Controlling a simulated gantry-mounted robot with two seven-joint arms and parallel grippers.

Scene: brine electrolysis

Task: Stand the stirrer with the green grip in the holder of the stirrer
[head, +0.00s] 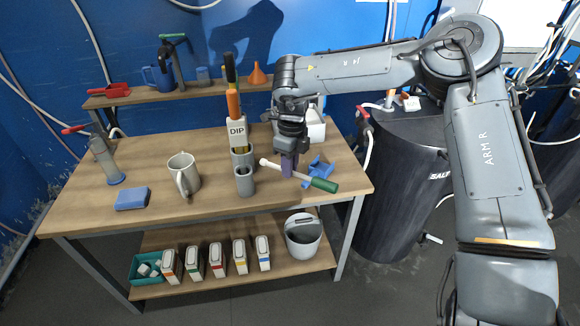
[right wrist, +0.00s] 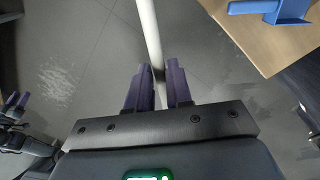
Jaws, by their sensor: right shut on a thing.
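The stirrer, a pale rod with a green grip (head: 324,185), is held tilted near the table's front right. My right gripper (head: 289,166) is shut on its rod, and the green grip points to the right. In the right wrist view the white rod (right wrist: 149,30) passes between the purple fingers (right wrist: 163,85). Two grey cylindrical cups (head: 243,170) stand to the left of the rod's pale end; I cannot tell for sure which is the stirrer's holder. A blue bracket (head: 319,166) lies behind the stirrer. My left gripper (right wrist: 16,100) shows small at the wrist view's left edge, fingers apart.
A white container (head: 313,126) is behind my right gripper. The front middle tabletop is clear.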

